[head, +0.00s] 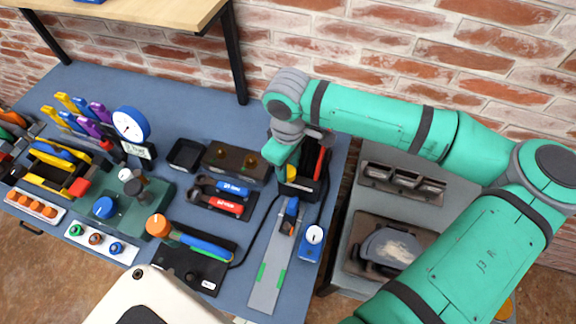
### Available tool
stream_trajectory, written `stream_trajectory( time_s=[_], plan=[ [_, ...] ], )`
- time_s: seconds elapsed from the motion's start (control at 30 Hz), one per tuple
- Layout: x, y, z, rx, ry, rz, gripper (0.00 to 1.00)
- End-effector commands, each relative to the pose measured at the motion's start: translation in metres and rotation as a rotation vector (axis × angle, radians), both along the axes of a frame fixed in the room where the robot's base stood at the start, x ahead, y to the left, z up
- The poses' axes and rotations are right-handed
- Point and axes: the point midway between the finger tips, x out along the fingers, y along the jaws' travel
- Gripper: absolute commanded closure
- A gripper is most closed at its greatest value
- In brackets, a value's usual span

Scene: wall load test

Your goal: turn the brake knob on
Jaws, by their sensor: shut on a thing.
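Several knobs stand on the blue bench; no readable label shows which is the brake knob. A blue knob (103,207) sits on a dark green device. An orange round knob (157,224) with a pale mark stands right of it. A white strip holds a green knob (76,230), an orange-brown knob (96,238) and a blue knob (117,247). My gripper (288,166) points down over the black bin (297,187), far right of these knobs. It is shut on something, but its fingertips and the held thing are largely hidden.
The bin holds a red-handled thing (319,163). A grey rail (270,268) with green marks and a blue gauge box (310,243) lie in front. A round dial gauge (131,124) stands at left. A grey cabinet (345,230) adjoins the bench; a brick wall rises behind.

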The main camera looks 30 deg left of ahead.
Motion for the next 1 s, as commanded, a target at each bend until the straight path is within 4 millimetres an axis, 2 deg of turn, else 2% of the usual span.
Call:
stream_trajectory(
  time_s=[0.47,1.0],
  plan=[
    [-0.0015,0.0004,0.0003,0.001,0.004,-0.061,0.90],
    [-0.0013,0.0003,0.0005,0.001,0.004,-0.399,0.90]
  ],
)
